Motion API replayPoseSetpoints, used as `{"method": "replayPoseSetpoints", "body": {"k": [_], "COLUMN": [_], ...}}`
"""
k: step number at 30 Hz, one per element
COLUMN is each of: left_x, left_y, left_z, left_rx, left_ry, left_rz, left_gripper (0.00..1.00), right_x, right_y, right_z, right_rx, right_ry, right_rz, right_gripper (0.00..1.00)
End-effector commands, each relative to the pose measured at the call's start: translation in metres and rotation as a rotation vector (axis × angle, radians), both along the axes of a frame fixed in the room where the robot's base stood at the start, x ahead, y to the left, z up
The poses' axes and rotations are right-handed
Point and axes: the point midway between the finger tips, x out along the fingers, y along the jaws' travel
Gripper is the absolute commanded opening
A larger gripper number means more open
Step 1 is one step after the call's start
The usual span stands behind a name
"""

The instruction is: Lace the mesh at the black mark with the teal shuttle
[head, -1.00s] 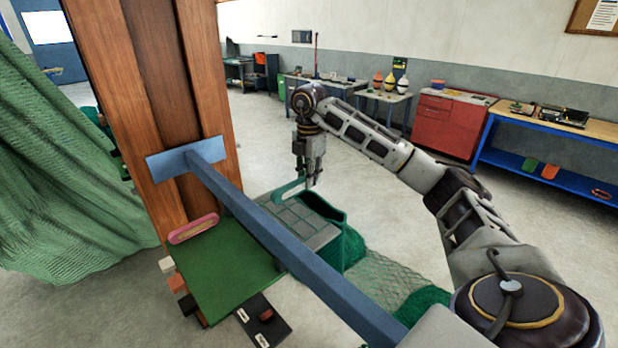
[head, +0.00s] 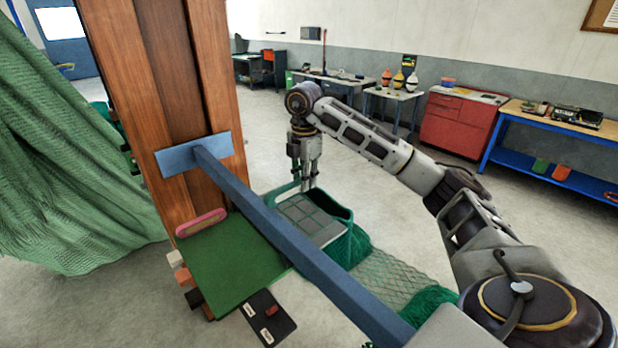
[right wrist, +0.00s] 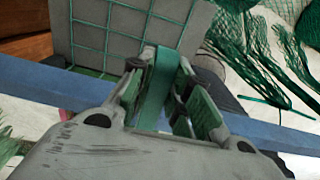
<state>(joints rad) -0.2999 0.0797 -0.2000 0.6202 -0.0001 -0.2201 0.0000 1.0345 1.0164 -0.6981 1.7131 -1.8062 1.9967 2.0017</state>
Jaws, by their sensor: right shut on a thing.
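My right gripper (head: 308,187) is shut on the teal shuttle (head: 284,190), above the far left side of the mesh panel. In the right wrist view the shuttle (right wrist: 160,78) is a flat teal strip between the fingers. The grey panel (head: 315,222) is crossed by a green mesh grid; it also shows in the right wrist view (right wrist: 120,28). I cannot make out the black mark. Whether the shuttle touches the mesh is unclear. My left gripper is not in view.
A blue beam (head: 290,238) crosses in front of the panel from a wooden post (head: 165,90). A black tray (head: 262,305) lies nearby. Loose green netting (head: 390,280) hangs right of the panel.

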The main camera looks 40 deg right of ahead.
Motion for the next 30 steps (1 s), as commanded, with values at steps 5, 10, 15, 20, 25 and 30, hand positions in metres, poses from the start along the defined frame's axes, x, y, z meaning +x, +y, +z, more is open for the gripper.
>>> {"method": "replayPoseSetpoints", "body": {"k": [5, 10, 15, 20, 25, 30], "left_x": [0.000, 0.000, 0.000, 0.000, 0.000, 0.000], "left_y": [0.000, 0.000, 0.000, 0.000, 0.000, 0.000], "left_z": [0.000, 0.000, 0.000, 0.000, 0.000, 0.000], "left_rx": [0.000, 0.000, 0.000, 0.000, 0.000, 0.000], "left_ry": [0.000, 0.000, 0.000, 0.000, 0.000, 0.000], "left_rz": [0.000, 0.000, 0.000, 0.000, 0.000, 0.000], "left_gripper": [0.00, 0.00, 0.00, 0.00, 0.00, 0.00], "right_x": [-0.001, -0.001, -0.002, -0.003, -0.004, -0.004], "right_y": [0.010, 0.019, 0.028, 0.037, 0.046, 0.055], "right_z": [0.000, 0.000, 0.000, 0.000, 0.000, 0.000], "right_rx": [0.000, 0.000, 0.000, 0.000, 0.000, 0.000], "right_ry": [0.000, 0.000, 0.000, 0.000, 0.000, 0.000], "right_rz": [0.000, 0.000, 0.001, 0.000, 0.000, 0.001], "right_gripper": [0.00, 0.00, 0.00, 0.00, 0.00, 0.00]}}
